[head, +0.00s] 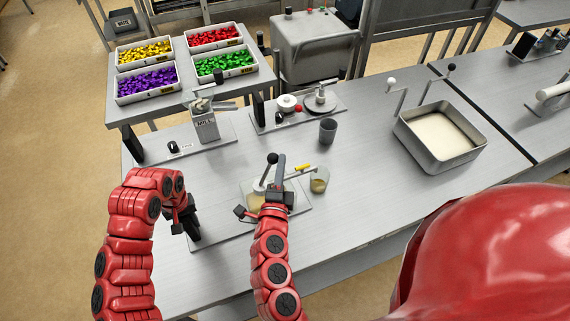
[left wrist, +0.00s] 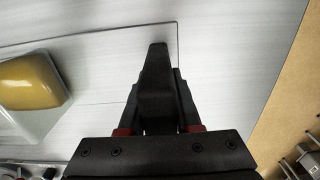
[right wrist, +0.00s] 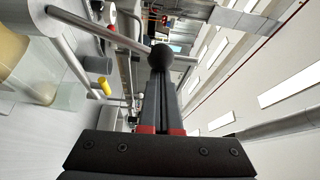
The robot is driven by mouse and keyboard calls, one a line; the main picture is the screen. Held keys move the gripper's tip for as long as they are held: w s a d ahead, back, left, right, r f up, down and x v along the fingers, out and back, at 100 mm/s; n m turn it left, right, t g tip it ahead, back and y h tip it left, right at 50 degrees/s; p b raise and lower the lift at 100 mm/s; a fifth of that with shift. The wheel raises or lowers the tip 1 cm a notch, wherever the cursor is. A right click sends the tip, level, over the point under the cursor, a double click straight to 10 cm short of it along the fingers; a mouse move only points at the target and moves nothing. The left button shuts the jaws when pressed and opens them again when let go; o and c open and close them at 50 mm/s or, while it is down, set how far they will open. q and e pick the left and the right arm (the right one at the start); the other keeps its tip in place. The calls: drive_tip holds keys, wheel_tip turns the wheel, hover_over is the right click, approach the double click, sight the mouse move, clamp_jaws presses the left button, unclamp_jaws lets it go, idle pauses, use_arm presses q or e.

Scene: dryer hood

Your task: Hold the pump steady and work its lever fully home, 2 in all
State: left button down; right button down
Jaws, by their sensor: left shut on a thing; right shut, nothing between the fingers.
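The pump (head: 254,192) stands on a thin base plate (head: 232,229) at the table's front, partly hidden by my right gripper. Its yellowish reservoir (left wrist: 30,82) shows in the left wrist view. The lever's dark knob (head: 272,158) stands raised above the pump; in the right wrist view the knob (right wrist: 160,57) is just at my fingertips, on a metal rod (right wrist: 95,28). My left gripper (head: 194,238) is shut on the left edge of the base plate. My right gripper (head: 281,156) is shut and empty, beside the knob; whether they touch I cannot tell.
A glass beaker (head: 319,183) with yellowish contents stands right of the pump, near its yellow-tipped spout (head: 303,168). A grey cup (head: 327,131), a mill (head: 204,122) and a metal basin (head: 440,139) stand farther back. The table between the beaker and basin is clear.

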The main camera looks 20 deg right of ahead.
sight(268, 167)
drive_tip(key=shift+a+r+n+t, duration=0.3)
drive_tip(key=shift+a+n+t, duration=0.2)
drive_tip(key=shift+a+n, duration=0.4)
drive_tip(key=shift+a+r, duration=0.15)
drive_tip(key=shift+a, duration=0.7)
drive_tip(key=shift+a+n+t, duration=1.2)
drive_tip(key=shift+a+n, duration=1)
drive_tip(key=shift+n, duration=0.3)
